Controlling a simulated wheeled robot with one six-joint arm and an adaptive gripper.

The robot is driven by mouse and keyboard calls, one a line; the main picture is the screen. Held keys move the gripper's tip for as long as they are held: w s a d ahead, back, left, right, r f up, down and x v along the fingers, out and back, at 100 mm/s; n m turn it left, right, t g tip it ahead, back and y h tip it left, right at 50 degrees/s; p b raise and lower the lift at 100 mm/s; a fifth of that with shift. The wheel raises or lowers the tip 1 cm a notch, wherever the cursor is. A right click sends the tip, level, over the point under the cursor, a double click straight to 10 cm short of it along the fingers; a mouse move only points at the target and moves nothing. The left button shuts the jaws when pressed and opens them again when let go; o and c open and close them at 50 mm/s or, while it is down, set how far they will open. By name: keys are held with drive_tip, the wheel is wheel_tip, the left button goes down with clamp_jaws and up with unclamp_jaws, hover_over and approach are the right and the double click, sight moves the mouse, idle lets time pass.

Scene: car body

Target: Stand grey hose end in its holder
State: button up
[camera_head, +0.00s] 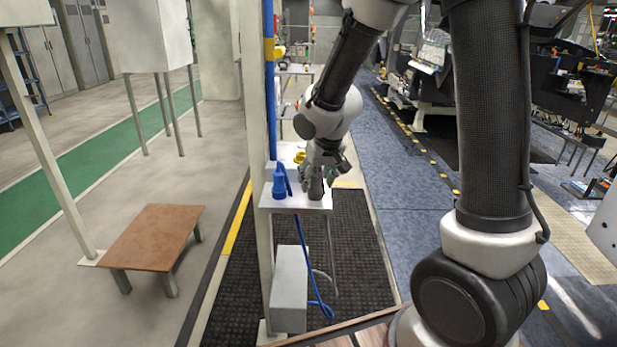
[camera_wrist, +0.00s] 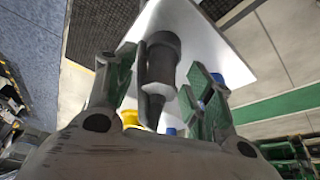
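The grey hose end (camera_wrist: 155,105) shows in the wrist view between the two fingers of my gripper (camera_wrist: 160,80), its narrow part towards my palm. A wider dark grey cylinder (camera_wrist: 164,60) lies beyond it against the white shelf. I cannot tell whether this cylinder is the holder or part of the hose end. The fingers, with green pads, are spread, and a gap shows on the right side. In the head view my gripper (camera_head: 327,166) points down over the shelf (camera_head: 300,204), just above the grey piece (camera_head: 316,188), which looks upright. My fingers partly hide it.
A blue hose end (camera_head: 281,181) stands to the left on the shelf, close to my gripper. A yellow piece (camera_head: 300,157) is behind. A post (camera_head: 255,150) borders the shelf's left side. A grey box (camera_head: 290,290) and blue hose (camera_head: 311,285) are below.

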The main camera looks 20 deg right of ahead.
drive_tip(key=v, duration=1.2)
drive_tip(key=shift+a+r, duration=0.1)
drive_tip(key=s+d+r, duration=0.2)
drive_tip(key=s+d, duration=0.4)
drive_tip(key=s, duration=0.4)
drive_tip(key=s+d+r+m, duration=0.1)
drive_tip(key=s+d+r, duration=0.1)
drive_tip(key=s+d, duration=0.5)
drive_tip(key=s, duration=0.4)
drive_tip(key=shift+s+r, duration=0.25)
drive_tip(key=shift+r, duration=0.1)
